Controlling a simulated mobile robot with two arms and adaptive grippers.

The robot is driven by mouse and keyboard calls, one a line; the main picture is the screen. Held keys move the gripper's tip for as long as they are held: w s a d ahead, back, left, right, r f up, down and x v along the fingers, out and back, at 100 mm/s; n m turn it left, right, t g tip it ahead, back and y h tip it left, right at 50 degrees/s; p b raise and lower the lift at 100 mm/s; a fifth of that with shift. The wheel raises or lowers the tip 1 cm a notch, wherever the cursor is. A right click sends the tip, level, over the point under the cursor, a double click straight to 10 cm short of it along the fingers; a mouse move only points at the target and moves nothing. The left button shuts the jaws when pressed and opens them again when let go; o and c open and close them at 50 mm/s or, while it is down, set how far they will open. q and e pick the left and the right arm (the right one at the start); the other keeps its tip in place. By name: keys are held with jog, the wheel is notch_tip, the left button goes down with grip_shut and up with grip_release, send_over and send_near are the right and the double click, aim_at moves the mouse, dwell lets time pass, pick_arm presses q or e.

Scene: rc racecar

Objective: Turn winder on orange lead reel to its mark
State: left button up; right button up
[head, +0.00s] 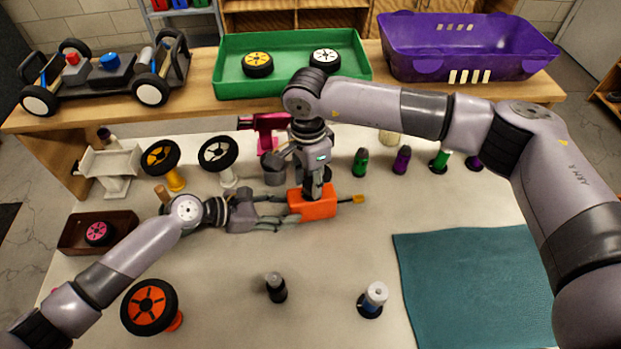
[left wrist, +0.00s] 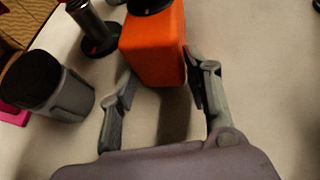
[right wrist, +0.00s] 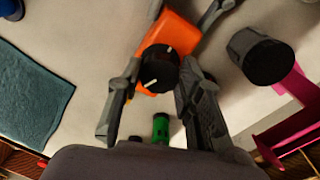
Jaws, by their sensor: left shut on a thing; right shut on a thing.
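The orange lead reel (head: 311,203) is a small orange box on the table, with a yellow tip (head: 352,199) at its right. Its round black winder (right wrist: 160,68) shows on top in the right wrist view, with two short white marks. I cannot tell which mark is fixed. My left gripper (head: 287,212) is shut on the reel's body from the left; the body (left wrist: 155,50) is between its fingers in the left wrist view. My right gripper (head: 314,190) points down and is shut on the winder, hiding most of it in the head view.
A grey cup-like cylinder (right wrist: 262,55) is close beside the reel. A magenta stand (head: 265,130) is behind. Several coloured bottles (head: 402,160) stand at back right. A black post (head: 276,287) and a white-and-blue one (head: 373,298) stand in front. A teal mat (head: 470,285) lies clear at right.

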aim_at(309, 182)
jog(key=m, duration=0.6)
jog(key=shift+s+m, duration=0.1)
jog(key=shift+m, duration=0.2)
jog(key=m, duration=0.5)
jog(key=shift+m, duration=0.3)
jog(key=o, duration=1.2)
jog(key=r, duration=1.2)
jog(key=shift+w+a, duration=0.1)
jog(key=shift+w, duration=0.3)
jog(key=shift+f, duration=0.1)
